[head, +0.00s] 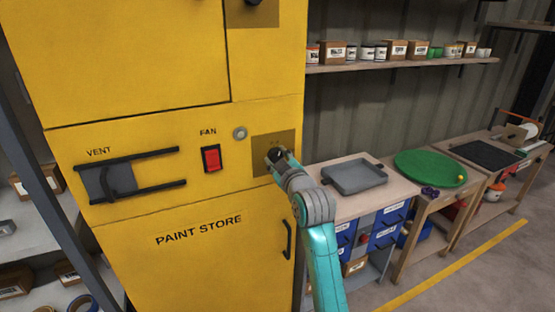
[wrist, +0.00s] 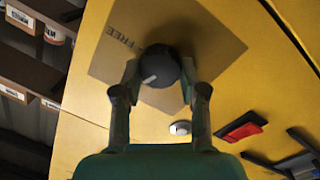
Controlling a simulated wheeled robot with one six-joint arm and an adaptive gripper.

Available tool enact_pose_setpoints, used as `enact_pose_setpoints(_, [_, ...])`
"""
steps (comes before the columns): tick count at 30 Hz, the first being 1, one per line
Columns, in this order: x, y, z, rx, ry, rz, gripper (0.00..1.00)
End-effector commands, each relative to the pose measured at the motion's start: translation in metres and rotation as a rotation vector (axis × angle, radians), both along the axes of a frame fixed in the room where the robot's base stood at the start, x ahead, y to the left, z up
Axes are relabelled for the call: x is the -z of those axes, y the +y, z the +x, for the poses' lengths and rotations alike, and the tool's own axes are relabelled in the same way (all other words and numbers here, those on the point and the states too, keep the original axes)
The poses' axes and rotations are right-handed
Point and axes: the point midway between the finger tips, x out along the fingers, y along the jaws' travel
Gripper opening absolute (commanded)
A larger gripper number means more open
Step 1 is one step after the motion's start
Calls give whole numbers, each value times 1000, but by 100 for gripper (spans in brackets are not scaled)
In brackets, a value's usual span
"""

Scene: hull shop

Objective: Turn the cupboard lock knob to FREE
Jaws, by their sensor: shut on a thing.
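The lock knob (wrist: 160,64) is round and black, on a brownish square plate (wrist: 215,38) on the yellow cupboard. The wrist view is turned, so the letters FREE (wrist: 122,36) run slanted, above left of the knob. A pale pointer mark (wrist: 149,80) on the knob faces lower left in that view, not at FREE. My gripper (wrist: 162,82) is shut on the knob, one finger on each side. In the head view my gripper (head: 277,156) is at the plate (head: 261,142) and hides most of the knob and lettering.
Left of the plate are a round grey button (head: 239,133), a red FAN switch (head: 211,158) and a VENT slider (head: 120,180). A door handle (head: 287,240) sits below. A bench with a grey tray (head: 354,176) stands right of the cupboard. The floor is clear at lower right.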

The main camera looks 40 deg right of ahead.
Motion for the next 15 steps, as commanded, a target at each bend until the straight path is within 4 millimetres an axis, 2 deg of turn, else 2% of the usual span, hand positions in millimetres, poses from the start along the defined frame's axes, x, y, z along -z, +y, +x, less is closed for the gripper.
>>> enact_pose_setpoints(15, [-1, -2, 0, 0, -134, 473, 7])
